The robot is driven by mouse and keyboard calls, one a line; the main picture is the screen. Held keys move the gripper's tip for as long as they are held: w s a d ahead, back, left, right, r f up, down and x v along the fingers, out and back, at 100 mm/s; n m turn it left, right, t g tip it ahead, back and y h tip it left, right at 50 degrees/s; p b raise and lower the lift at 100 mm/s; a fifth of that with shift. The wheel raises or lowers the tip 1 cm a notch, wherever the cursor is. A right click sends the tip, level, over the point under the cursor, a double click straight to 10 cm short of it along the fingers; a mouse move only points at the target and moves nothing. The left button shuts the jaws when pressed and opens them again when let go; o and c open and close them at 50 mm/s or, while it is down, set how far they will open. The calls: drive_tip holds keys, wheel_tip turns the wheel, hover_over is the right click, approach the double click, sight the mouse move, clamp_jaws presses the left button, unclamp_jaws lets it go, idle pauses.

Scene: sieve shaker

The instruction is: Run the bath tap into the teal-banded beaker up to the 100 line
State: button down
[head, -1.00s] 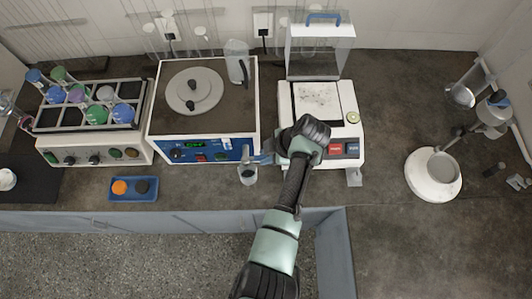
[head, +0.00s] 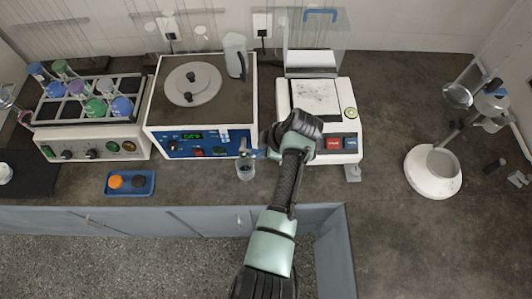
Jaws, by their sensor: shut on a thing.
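The bath (head: 200,150) is a white box with a blue front panel and a round lid on top. Its tap (head: 243,147) is a small fitting at the right end of the front. A small clear beaker (head: 246,173) stands upright on the bench just below the tap. Its teal band, scale lines and water level are too small to read. My gripper (head: 257,151) reaches in from the right at the tap, above and beside the beaker. It appears shut on the tap's handle; my wrist partly hides the contact.
A balance (head: 285,120) with red and blue buttons stands right of the bath, close to my wrist. A tube rack (head: 45,122) is left. A blue tray (head: 130,193) with two caps lies front left. A clear jug (head: 235,57) stands on the bath.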

drive_tip(key=c, duration=0.8)
unclamp_jaws()
drive_tip(key=b+v, duration=0.2)
drive_tip(key=v, duration=1.1)
